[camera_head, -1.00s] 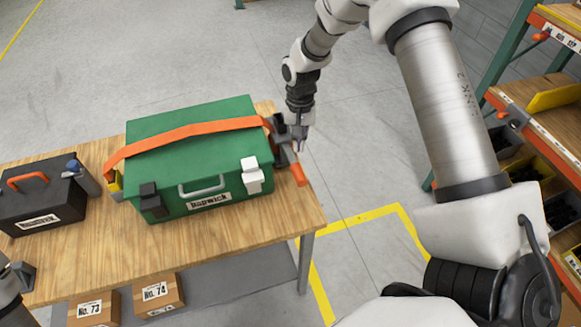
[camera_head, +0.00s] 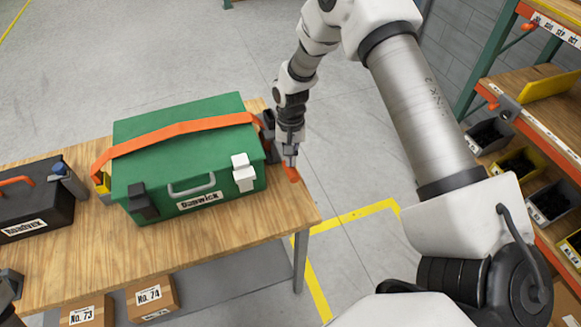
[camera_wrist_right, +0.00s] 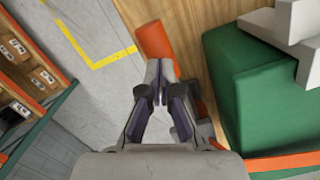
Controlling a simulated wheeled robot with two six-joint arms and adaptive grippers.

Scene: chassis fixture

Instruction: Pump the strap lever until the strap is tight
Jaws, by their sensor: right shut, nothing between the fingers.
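The green case (camera_head: 150,142) stands on the wooden table. The orange strap (camera_head: 180,130) runs over its lid to a dark ratchet (camera_head: 268,135) at its right end. The orange strap lever (camera_head: 291,174) sticks out at the table's right edge, partly hidden by my right gripper (camera_head: 290,160). In the right wrist view, the shut, empty fingertips (camera_wrist_right: 161,70) are just by the lever's orange end (camera_wrist_right: 154,40); I cannot tell whether they touch it. Part of my left gripper (camera_head: 10,284) shows at the left edge, too cut off to read.
A black toolbox (camera_head: 35,205) stands left of the case. Boxes (camera_head: 150,295) sit below the table (camera_head: 225,235). A shelf rack with bins (camera_head: 545,110) stands at the right. The floor beyond the table's right edge is clear, with yellow lines (camera_head: 365,212).

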